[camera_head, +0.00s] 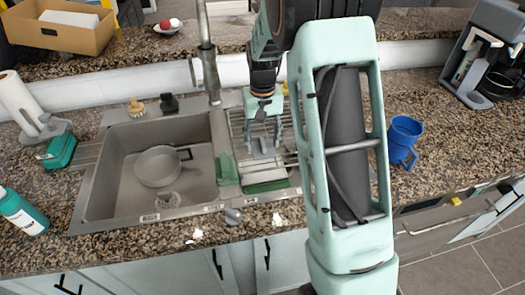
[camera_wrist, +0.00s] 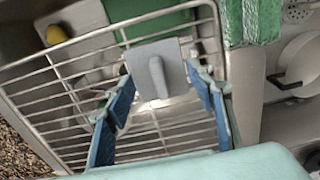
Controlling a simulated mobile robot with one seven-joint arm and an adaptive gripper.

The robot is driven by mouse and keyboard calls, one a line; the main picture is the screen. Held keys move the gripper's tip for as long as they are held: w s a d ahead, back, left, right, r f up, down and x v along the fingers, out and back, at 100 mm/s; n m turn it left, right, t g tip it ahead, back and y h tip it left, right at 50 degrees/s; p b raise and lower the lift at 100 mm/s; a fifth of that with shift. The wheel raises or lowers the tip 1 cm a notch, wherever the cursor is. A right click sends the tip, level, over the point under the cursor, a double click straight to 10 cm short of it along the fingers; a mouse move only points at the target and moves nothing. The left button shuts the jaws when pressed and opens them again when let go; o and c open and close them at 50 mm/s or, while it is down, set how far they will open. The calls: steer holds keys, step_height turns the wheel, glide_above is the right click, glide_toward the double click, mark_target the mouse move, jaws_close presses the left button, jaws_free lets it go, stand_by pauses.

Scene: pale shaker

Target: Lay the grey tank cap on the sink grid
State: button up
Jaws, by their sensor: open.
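The grey tank cap (camera_wrist: 158,70) is a flat plate with a raised ridge. It lies over the wires of the sink grid (camera_wrist: 60,95), between the tips of my gripper (camera_wrist: 162,82). The blue fingers are spread, one on each side of the cap, with a visible gap at each side. In the head view the cap (camera_head: 264,149) shows on the grid (camera_head: 287,160) in the right basin, below my open gripper (camera_head: 263,138). My arm covers the area just right of the grid.
A pan (camera_head: 158,166) sits in the left basin. A green block (camera_head: 227,168) stands between basin and grid. The faucet (camera_head: 207,70) rises behind, left of my gripper. A blue mug (camera_head: 403,138) stands right of my arm.

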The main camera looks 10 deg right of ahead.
mark_target(263, 143)
steer(key=shift+r+p, duration=2.4)
steer(key=shift+r, duration=1.15)
steer(key=shift+s+f, duration=0.1)
steer(key=shift+s, duration=0.05)
